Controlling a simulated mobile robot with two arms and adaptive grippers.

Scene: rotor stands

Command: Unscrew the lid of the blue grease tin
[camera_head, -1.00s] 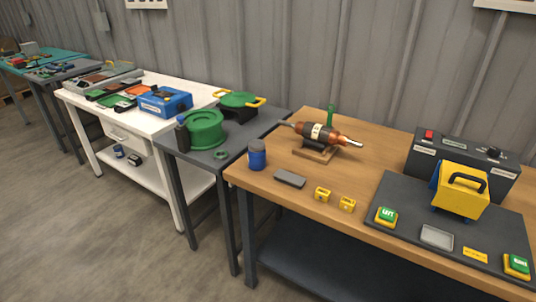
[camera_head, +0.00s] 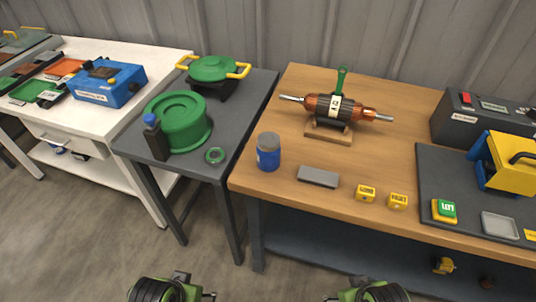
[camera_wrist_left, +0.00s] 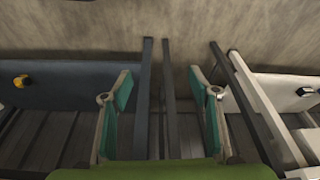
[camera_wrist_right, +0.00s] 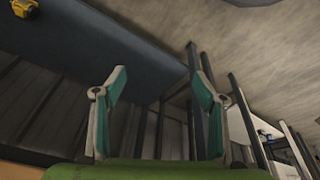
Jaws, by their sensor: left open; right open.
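The blue grease tin (camera_head: 268,159) stands upright near the left front corner of the wooden bench. Its grey lid (camera_head: 268,140) sits on top. My left gripper (camera_wrist_left: 160,85) is open and empty in the left wrist view, pointing towards table legs and floor. My right gripper (camera_wrist_right: 158,85) is also open and empty in its wrist view, facing the space below the bench. In the head view only parts of both arms show at the bottom edge, well short of the tin. The tin is in neither wrist view.
On the wooden bench (camera_head: 400,165), a grey block (camera_head: 318,177) lies right of the tin, with yellow blocks (camera_head: 366,193) beyond. A rotor (camera_head: 335,106) rests on a stand behind.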

